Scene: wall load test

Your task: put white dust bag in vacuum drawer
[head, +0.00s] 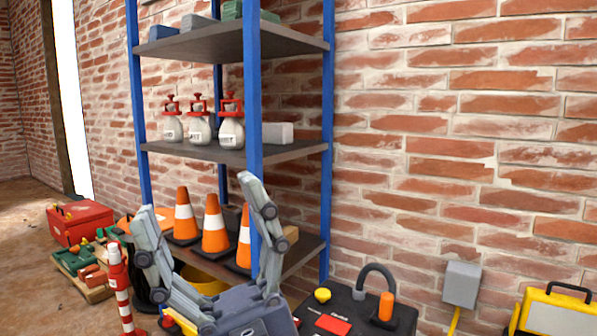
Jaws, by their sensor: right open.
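My right gripper (196,197) is open and empty, reaching up from the bottom with its fingers spread wide in front of the lower shelf. No dust bag can be made out for sure. A pale grey-white block (278,133) lies on the middle shelf, beside several white rounded containers (199,127) with red tops. A dark box-like unit (344,306) with a curved black hose or handle, a red label and an orange knob stands at the bottom; I cannot tell whether it is the vacuum, and no open drawer shows. My left gripper is not in view.
A blue-framed shelf rack (253,75) stands against the brick wall. Orange cones (216,230) stand on its lower shelf, behind my gripper. A red toolbox (80,222) and a red-white post (120,285) are at left. A yellow case (554,312) is at lower right.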

